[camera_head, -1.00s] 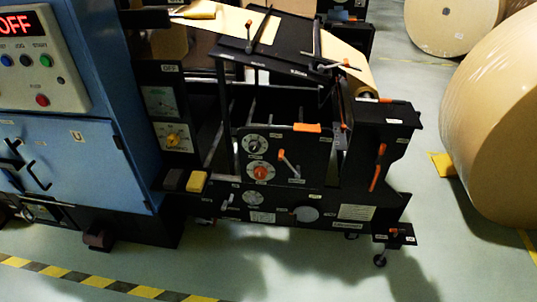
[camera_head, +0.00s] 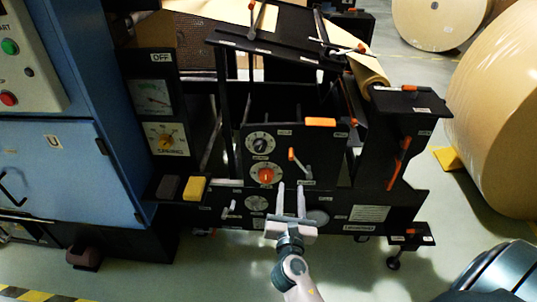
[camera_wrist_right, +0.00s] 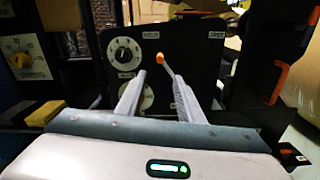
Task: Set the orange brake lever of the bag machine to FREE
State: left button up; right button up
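The brake lever (camera_head: 292,155) is a short grey stalk with an orange tip on the black front panel of the bag machine. Its tip also shows in the right wrist view (camera_wrist_right: 160,58), leaning up and left, nearer the HOLD label (camera_wrist_right: 150,35) than the label at right (camera_wrist_right: 217,35), which seems to read FREE. My right gripper (camera_head: 291,186) is open and empty, its fingers pointing at the panel just below the lever. In the wrist view, the lever shows between and beyond the fingertips (camera_wrist_right: 159,78). My left gripper is not in view.
Two dials, one with an orange knob (camera_head: 265,175), sit left of the lever. An orange block (camera_head: 320,122) is above it and an orange handle (camera_head: 398,162) is at right. A yellow block (camera_head: 194,189) sticks out at left. Large kraft rolls (camera_head: 505,110) stand at right.

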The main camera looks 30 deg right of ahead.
aim_at(291, 155)
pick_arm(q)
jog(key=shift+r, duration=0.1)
pick_arm(e)
jog(key=shift+r, duration=0.15)
jog(key=x, duration=1.6)
jog(key=shift+w+d, duration=0.1)
jog(key=shift+d, duration=0.1)
jog(key=shift+w+d, duration=0.25)
jog(key=shift+w, duration=0.15)
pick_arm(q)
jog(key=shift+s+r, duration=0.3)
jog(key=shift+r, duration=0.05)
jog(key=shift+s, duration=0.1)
